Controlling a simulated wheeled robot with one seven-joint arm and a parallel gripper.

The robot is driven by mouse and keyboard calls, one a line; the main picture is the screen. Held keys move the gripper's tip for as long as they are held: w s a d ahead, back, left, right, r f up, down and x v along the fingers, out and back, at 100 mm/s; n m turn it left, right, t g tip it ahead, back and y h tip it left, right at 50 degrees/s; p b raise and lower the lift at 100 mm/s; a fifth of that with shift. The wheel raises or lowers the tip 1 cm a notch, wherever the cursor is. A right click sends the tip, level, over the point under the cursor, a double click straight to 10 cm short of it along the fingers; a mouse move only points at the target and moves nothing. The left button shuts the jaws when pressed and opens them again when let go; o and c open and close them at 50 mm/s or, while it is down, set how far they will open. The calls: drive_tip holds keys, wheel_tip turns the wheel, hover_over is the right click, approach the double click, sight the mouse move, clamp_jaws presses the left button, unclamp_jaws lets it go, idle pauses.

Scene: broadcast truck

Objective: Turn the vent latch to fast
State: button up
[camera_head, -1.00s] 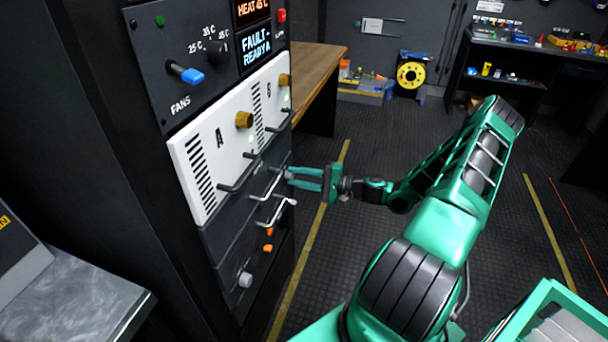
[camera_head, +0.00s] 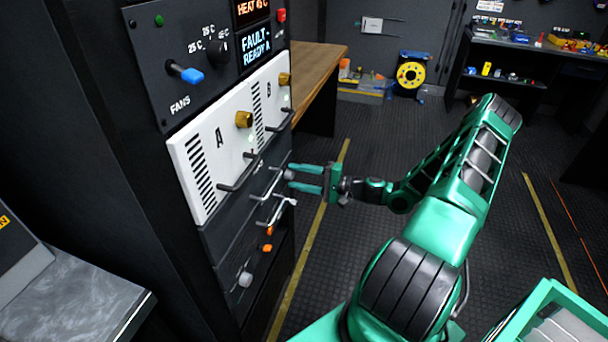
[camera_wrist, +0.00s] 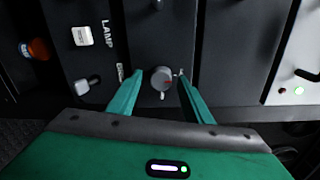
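A round grey knob (camera_wrist: 161,79) with a pointer sits on a dark panel in the wrist view, between my fingertips. It also shows as a small grey knob (camera_head: 289,174) in the head view, low on the rack's right side. I cannot read a vent label or a fast mark, so I cannot be sure it is the vent latch. My gripper (camera_head: 298,178) is open in front of this panel. In the wrist view my gripper (camera_wrist: 160,88) has a finger on each side of the knob, with gaps visible.
Several bar handles (camera_head: 240,172) stick out from the rack near my gripper. A white panel (camera_head: 200,165) marked A and B is above. Open floor (camera_head: 370,280) is to the right.

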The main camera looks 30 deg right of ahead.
drive_tip(key=v, duration=1)
drive_tip(key=shift+s+d, duration=0.2)
drive_tip(key=shift+s, duration=0.05)
idle(0.3)
drive_tip(key=s+a+r+n+g+h, duration=0.25)
drive_tip(key=s+a+n+g, duration=0.45)
drive_tip(key=g, duration=0.4)
drive_tip(key=s+a+r+g+h, duration=0.1)
drive_tip(key=s+r+h, duration=0.7)
drive_tip(key=s+r, duration=1.1)
drive_tip(key=shift+s+a+m+g, duration=0.4)
drive_tip(key=shift+s+g, duration=0.3)
drive_tip(key=shift+g, duration=0.2)
